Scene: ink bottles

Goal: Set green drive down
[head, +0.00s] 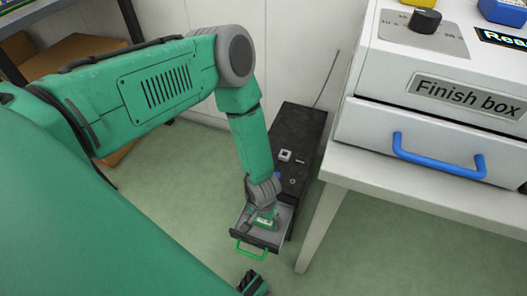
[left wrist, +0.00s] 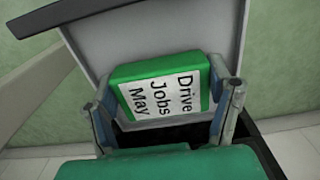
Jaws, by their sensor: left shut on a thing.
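The green drive (left wrist: 161,88) has a white label reading "Drive Jobs May". It sits between the two fingers of my left gripper (left wrist: 165,108), which is shut on it. In the head view the drive (head: 265,222) shows small and partly covered at my left gripper (head: 263,205). It is over or in the open grey drawer (head: 284,219) of a black cabinet (head: 300,127). The drawer has a green handle (head: 250,250). Whether the drive touches the drawer floor cannot be told.
A white unit marked "Finish box" (head: 466,95) with a blue handle (head: 438,165) stands on a white table (head: 345,165) to the right of the cabinet. Small items lie on the cabinet top. A dark part at the bottom edge is unclear. Green floor is clear in front.

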